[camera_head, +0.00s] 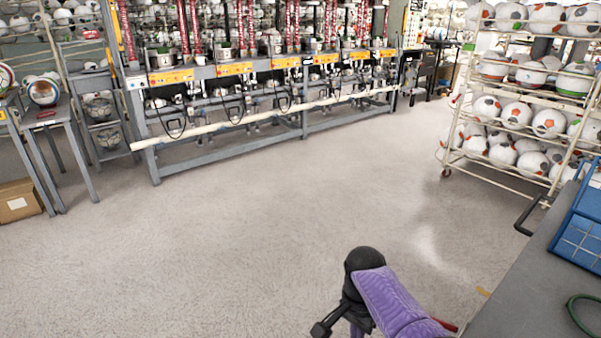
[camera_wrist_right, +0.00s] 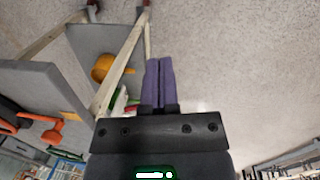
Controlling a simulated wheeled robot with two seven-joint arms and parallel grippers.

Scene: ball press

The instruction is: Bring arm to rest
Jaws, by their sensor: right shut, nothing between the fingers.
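My right gripper (camera_wrist_right: 159,62) shows in the right wrist view, its two purple fingers pressed together with nothing between them. Pale speckled floor lies beyond the fingertips, and they touch nothing that I can see. In the head view my right arm, with a purple sleeve and a black joint, stands at the bottom, right of centre, over open floor. Its fingers cannot be made out there. My left arm and left gripper are in neither view.
A long grey press bench (camera_head: 230,147) runs along the back. A wheeled rack (camera_head: 520,92) of balls stands at the right. A grey table (camera_head: 530,290) with a blue crate (camera_head: 580,235) is at the lower right. A cardboard box (camera_head: 18,202) sits at the left. The middle floor is clear.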

